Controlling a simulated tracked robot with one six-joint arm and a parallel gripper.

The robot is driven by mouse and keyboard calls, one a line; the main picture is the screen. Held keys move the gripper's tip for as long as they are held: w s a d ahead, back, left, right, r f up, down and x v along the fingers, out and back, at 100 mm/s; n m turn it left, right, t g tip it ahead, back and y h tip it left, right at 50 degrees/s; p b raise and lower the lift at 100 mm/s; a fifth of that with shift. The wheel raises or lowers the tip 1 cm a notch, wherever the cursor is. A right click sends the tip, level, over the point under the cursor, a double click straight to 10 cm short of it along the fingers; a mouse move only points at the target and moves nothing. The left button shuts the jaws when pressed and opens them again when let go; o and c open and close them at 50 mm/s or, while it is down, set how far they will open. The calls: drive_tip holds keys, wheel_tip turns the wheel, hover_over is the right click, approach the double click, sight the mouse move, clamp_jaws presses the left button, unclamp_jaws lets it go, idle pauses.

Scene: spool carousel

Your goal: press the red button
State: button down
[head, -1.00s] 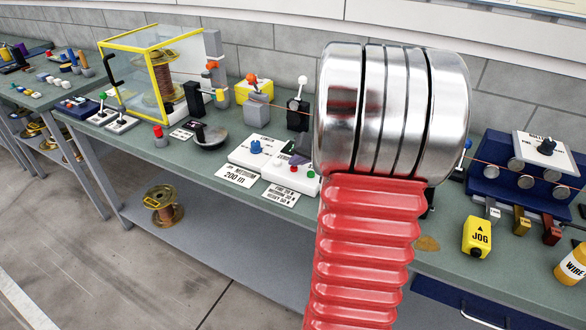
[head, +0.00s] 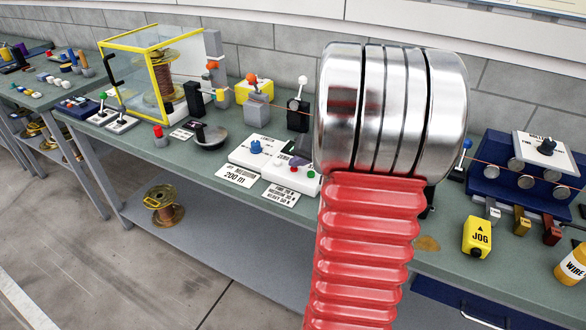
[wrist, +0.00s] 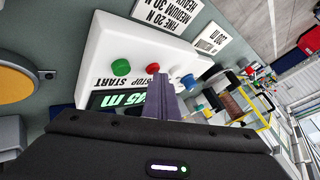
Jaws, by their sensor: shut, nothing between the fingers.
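The red button (wrist: 152,68) is a small round cap on a white control box (wrist: 110,40), with upside-down STOP lettering beside it in the wrist view. It also shows in the head view (head: 293,168). A green button (wrist: 121,67) with START lettering sits beside it. My gripper (wrist: 160,79) is shut and empty, its purple-grey fingertips right beside the red button in the picture. I cannot tell whether they touch it. In the head view my arm hides most of the gripper.
A blue knob (wrist: 187,81) stands close to the fingers. A lit display (wrist: 120,99) is partly hidden by my gripper. Label cards (head: 236,176) lie in front of the box. A dark bowl (head: 211,138) and a separate red-topped post (head: 159,136) stand to the left on the bench.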

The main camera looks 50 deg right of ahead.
drive_tip(key=shift+r, duration=0.95)
wheel_tip(320, 180, up, 5)
drive_tip(key=shift+f, duration=0.1)
idle(0.4)
idle(0.9)
